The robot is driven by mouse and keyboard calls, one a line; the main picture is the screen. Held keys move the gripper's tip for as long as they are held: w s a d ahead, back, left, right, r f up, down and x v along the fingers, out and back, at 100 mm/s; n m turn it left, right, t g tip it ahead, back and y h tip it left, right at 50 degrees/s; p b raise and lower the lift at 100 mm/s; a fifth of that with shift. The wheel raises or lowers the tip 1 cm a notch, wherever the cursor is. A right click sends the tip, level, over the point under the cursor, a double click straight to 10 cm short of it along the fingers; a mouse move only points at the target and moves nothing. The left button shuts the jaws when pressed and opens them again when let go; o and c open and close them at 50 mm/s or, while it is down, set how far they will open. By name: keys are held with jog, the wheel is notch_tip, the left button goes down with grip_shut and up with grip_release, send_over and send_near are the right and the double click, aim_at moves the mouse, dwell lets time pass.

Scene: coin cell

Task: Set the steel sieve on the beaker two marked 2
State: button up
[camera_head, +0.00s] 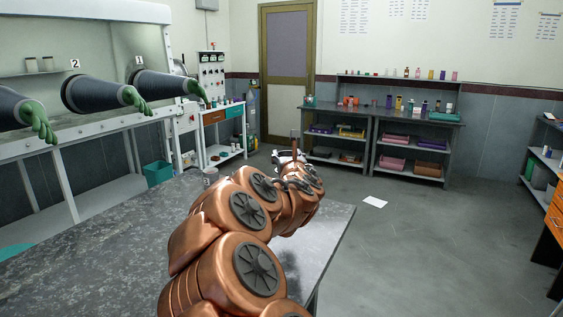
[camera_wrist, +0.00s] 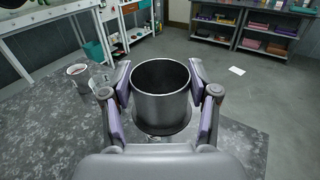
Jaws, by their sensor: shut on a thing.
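The steel sieve (camera_wrist: 160,108), a grey open-topped cylinder, is upright between the two fingers of my gripper (camera_wrist: 162,88) in the wrist view. The fingers press on its left and right sides. Its height above the table is hard to judge. A clear glass beaker (camera_wrist: 100,79) stands on the table to the left, apart from the sieve. A pale cup-like vessel (camera_wrist: 78,71) with dark content stands beside it. No number is readable on either, so I cannot tell which is beaker two. In the head view my arm hides most of this area.
The grey speckled table (camera_head: 90,235) has free room at left. Its far right edge lies close to the sieve. A glovebox (camera_head: 85,125) with green-gloved sleeves stands at the left, with plates marked 2 and 1. Shelves (camera_head: 385,140) stand beyond the open floor.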

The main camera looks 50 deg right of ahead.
jog(key=w+d+f, duration=0.3)
jog(key=w+f, duration=0.1)
jog(key=w, duration=0.1)
jog(key=shift+p, duration=0.45)
dwell(0.3)
jog(key=shift+f+b, duration=0.4)
jog(key=shift+b, duration=0.15)
jog(key=o, duration=1.2)
jog(key=shift+r, duration=0.15)
